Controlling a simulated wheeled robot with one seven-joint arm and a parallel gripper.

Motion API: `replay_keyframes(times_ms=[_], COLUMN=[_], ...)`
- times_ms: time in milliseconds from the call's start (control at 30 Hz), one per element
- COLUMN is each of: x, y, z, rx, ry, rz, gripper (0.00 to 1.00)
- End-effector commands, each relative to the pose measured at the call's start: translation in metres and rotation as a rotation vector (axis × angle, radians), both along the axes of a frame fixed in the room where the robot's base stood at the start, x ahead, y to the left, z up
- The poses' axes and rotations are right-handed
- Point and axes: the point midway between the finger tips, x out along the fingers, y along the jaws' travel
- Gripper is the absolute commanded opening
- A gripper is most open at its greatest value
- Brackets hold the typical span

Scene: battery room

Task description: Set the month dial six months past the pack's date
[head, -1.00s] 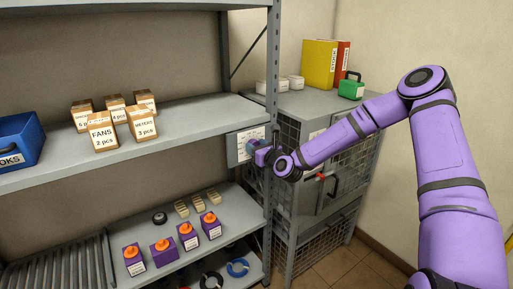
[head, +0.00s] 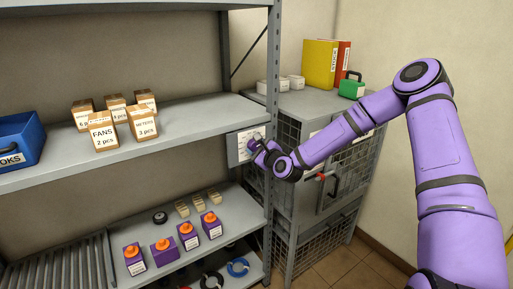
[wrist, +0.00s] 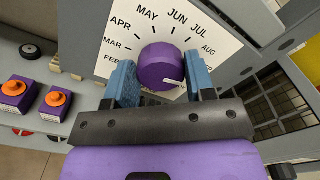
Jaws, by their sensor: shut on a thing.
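The month dial is a purple round knob (wrist: 160,66) on a white month plate (wrist: 120,48) in the wrist view. FEB, MAR, APR, MAY, JUN, JUL and AUG show around it; the lower months are hidden by my gripper. A white pointer mark on the knob points to the lower right, past AUG; its exact month is unclear. My gripper (wrist: 161,82) is shut on the knob, one blue finger on each side. In the head view, my gripper (head: 260,150) is at the dial panel (head: 235,152) on the shelf post. Purple packs (head: 164,250) with orange knobs stand on the lower shelf, labels unreadable.
Cardboard boxes (head: 102,137) and a blue bin (head: 20,138) stand on the upper shelf. A grey mesh cabinet (head: 305,200) is close to my forearm, with a red-and-black handle (head: 325,178). A green case (head: 351,88) and binders sit on top.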

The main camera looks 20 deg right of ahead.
Motion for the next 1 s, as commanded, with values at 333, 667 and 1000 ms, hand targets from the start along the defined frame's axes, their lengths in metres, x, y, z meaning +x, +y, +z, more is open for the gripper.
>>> replay_keyframes(times_ms=[333,667,1000], x=[-0.0007,-0.0009,-0.0010], y=[0.0005,0.0015,0.0014], z=[-0.0021,-0.0032,-0.0052], rx=[-0.317,-0.614,-0.920], ry=[-0.100,-0.197,-0.296], rz=[0.000,0.001,0.001], gripper=[0.26,0.26,0.26])
